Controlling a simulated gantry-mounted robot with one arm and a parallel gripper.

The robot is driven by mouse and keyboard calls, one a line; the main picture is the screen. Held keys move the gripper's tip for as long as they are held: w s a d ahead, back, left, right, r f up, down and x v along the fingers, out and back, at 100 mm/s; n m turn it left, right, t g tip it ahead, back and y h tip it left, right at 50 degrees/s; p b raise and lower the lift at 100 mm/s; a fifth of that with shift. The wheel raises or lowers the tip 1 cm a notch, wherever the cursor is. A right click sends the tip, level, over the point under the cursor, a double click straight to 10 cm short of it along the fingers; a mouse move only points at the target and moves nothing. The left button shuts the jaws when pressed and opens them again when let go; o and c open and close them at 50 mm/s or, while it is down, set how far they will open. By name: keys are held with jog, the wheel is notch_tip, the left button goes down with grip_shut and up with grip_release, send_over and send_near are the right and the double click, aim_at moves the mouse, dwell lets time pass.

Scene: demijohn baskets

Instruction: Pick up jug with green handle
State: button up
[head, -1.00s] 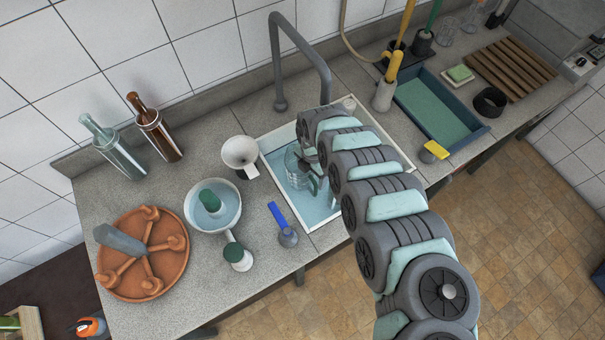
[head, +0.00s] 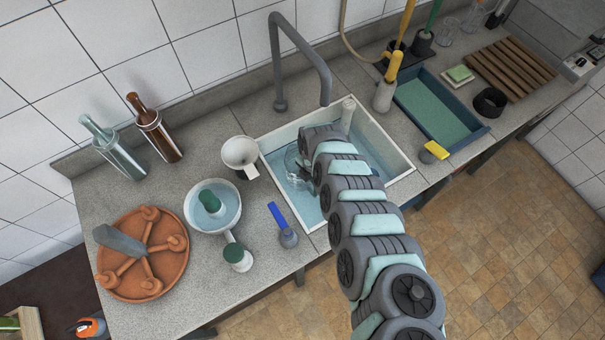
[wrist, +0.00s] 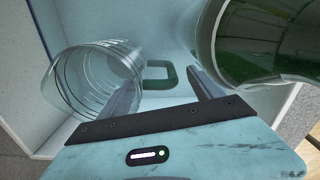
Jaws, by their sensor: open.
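A clear ribbed glass jug (wrist: 88,85) stands out at the left of the wrist view, its mouth turned towards the camera. Its green loop handle (wrist: 161,76) shows beyond and between my fingers. My gripper (wrist: 166,62) is open, with one finger over the jug's side and the other to the right of the handle. I cannot tell whether a finger touches it. In the head view the jug (head: 292,163) is a glassy shape in the sink, mostly hidden by my arm and gripper.
A dark green glassy vessel (wrist: 262,42) is close to my right finger. The white sink (head: 397,163) has walls around the gripper, with a faucet (head: 302,62) behind. A blue-handled brush (head: 283,226) and a white funnel (head: 240,152) are left of the sink.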

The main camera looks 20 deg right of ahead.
grip_shut()
dwell(0.7)
